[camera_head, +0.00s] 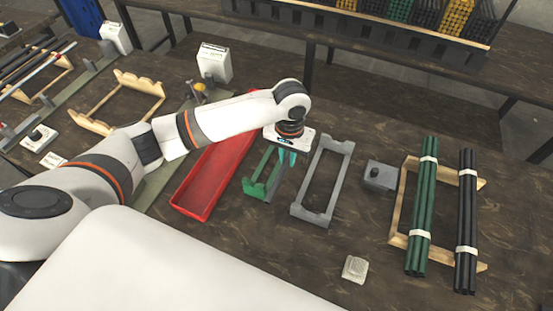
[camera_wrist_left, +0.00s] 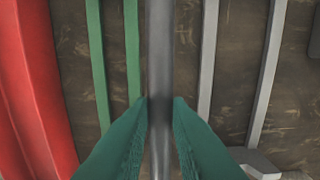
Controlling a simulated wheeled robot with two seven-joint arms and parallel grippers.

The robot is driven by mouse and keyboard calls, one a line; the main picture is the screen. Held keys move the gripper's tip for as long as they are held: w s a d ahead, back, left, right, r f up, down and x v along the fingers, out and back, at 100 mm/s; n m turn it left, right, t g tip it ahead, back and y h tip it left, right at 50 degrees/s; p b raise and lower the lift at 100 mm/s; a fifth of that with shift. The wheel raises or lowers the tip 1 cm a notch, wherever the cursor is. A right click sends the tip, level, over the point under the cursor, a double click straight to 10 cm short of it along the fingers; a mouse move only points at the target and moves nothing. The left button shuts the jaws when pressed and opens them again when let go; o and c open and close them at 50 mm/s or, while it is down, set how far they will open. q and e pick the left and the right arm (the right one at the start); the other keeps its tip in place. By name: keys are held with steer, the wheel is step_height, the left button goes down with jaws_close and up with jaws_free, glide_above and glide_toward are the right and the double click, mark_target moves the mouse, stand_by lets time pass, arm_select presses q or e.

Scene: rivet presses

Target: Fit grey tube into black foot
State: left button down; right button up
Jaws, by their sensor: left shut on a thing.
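My left gripper (camera_head: 287,158) reaches down between the green cradle and the grey cradle in the head view. In the left wrist view its teal fingers (camera_wrist_left: 160,105) are shut on a grey tube (camera_wrist_left: 160,50), which runs up the picture between them. The tube cannot be made out clearly in the head view. I cannot pick out the black foot with certainty. A grey block with a small dark round part on top (camera_head: 380,175) stands right of the grey cradle. My right gripper is not in view.
A red tray (camera_head: 190,205) lies left of the green cradle (camera_head: 257,187). The grey cradle (camera_head: 303,212) looks empty. A wooden rack (camera_head: 396,215) holds green tubes (camera_head: 421,205) and black tubes (camera_head: 466,215). A small pale block (camera_head: 355,269) sits near the front.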

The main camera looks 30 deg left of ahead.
mark_target(287, 176)
arm_select(q)
steer(key=shift+f, duration=2.95)
steer(key=shift+f, duration=0.1)
steer(key=c, duration=1.6)
jaws_free()
